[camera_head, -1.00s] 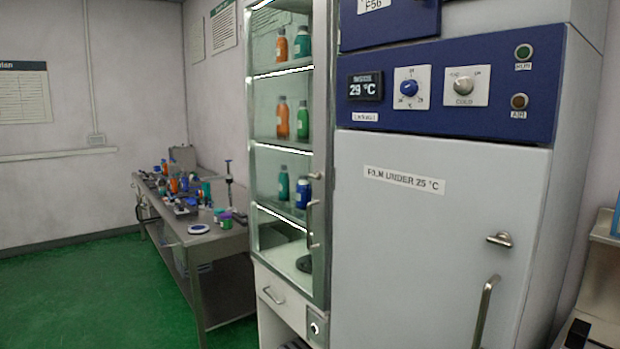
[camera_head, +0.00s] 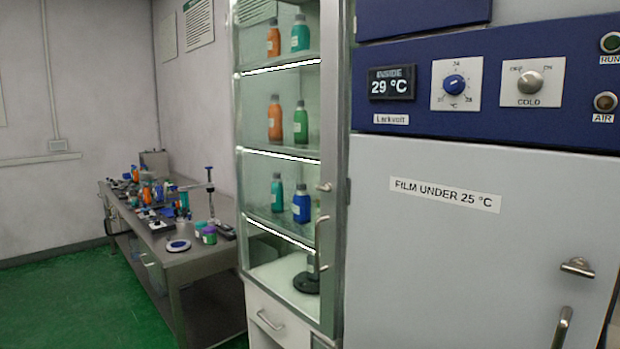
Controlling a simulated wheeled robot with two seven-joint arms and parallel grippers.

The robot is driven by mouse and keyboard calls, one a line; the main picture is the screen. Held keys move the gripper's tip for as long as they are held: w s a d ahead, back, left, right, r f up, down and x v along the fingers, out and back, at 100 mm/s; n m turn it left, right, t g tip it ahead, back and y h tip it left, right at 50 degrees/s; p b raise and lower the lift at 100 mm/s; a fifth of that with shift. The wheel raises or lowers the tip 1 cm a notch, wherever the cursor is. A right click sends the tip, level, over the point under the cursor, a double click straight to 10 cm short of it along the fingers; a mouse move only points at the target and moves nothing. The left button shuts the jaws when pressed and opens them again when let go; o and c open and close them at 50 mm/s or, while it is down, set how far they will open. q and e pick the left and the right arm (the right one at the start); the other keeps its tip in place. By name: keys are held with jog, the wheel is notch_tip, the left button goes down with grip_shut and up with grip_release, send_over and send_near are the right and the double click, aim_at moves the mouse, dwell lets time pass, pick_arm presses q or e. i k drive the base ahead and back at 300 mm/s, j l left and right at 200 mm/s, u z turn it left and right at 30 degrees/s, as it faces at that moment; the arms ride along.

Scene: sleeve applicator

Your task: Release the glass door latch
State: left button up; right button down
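The glass door (camera_head: 285,190) closes the front of a tall cabinet with lit shelves, and it looks shut. Its small metal latch (camera_head: 325,187) sits on the right-hand frame of the door, at the height of the third shelf. A vertical metal handle (camera_head: 319,245) is on the same frame just below the latch. Neither of my grippers shows in this view, so nothing of mine is seen touching the latch or the door.
Right of the cabinet stands a grey unit (camera_head: 450,240) labelled "FILM UNDER 25 °C", with a blue control panel (camera_head: 500,85) reading 29 °C. Orange, green and blue bottles stand on the cabinet shelves. A cluttered metal table (camera_head: 190,255) is at left. Green floor (camera_head: 60,295) is clear there.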

aim_at(327, 187)
jog(key=i+j+z, duration=0.1)
jog(key=i+j, duration=0.15)
jog(key=i+j+z, duration=0.1)
jog(key=i+j, duration=0.15)
jog(key=j, duration=0.15)
jog(key=i+j+z, duration=0.1)
jog(key=i+j, duration=0.15)
jog(key=i+j+z, duration=0.1)
jog(key=j, duration=0.35)
jog(key=i+j+z, duration=0.1)
jog(key=i+j, duration=0.25)
jog(key=i+j+z, duration=0.1)
jog(key=j, duration=0.35)
jog(key=i+j+z, duration=0.1)
jog(key=i+j, duration=0.15)
jog(key=j, duration=0.15)
